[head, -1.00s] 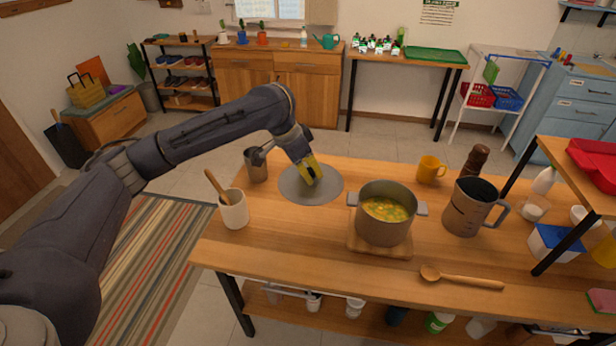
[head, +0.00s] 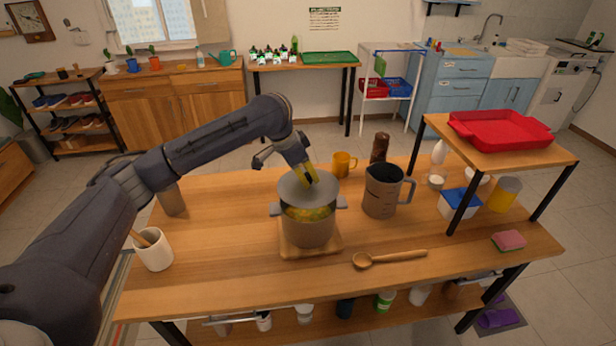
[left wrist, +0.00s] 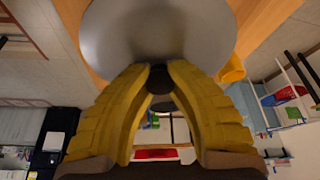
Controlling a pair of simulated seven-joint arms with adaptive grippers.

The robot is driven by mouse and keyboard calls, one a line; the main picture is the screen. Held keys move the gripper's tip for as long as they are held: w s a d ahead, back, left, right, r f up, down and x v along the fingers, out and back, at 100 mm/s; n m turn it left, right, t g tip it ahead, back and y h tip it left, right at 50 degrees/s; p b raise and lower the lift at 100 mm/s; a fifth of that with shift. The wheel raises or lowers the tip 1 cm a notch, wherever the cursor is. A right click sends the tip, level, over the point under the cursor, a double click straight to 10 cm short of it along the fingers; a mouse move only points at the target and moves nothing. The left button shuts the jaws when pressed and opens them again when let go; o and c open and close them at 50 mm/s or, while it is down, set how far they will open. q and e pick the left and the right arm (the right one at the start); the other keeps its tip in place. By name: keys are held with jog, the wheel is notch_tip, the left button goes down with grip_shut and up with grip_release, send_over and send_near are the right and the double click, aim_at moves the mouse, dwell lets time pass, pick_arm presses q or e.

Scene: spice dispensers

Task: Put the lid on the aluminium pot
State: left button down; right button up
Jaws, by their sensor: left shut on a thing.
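The aluminium pot (head: 308,232) stands on a wooden board (head: 312,251) on the table, with yellow soup in it. My left gripper (head: 311,176) is shut on the knob of the grey round lid (head: 292,190) and holds it over the pot. The soup shows between the lid and the pot's front rim, so the lid looks raised and apart there. In the left wrist view the yellow fingers (left wrist: 160,85) close on the dark knob below the lid's grey disc (left wrist: 160,30). My right gripper is not in view.
A grey jug (head: 382,192) stands right of the pot, with a yellow mug (head: 344,163) and a dark brown mill (head: 379,148) behind. A wooden spoon (head: 390,258) lies in front. A white utensil pot (head: 154,252) and a metal cup (head: 171,199) stand left.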

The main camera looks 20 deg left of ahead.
aim_at(308, 191)
pick_arm(q)
jog(key=shift+f, duration=2.25)
jog(key=shift+f, duration=0.5)
jog(key=c, duration=0.7)
grip_release()
jog(key=shift+r, duration=0.15)
jog(key=shift+r, duration=3.35)
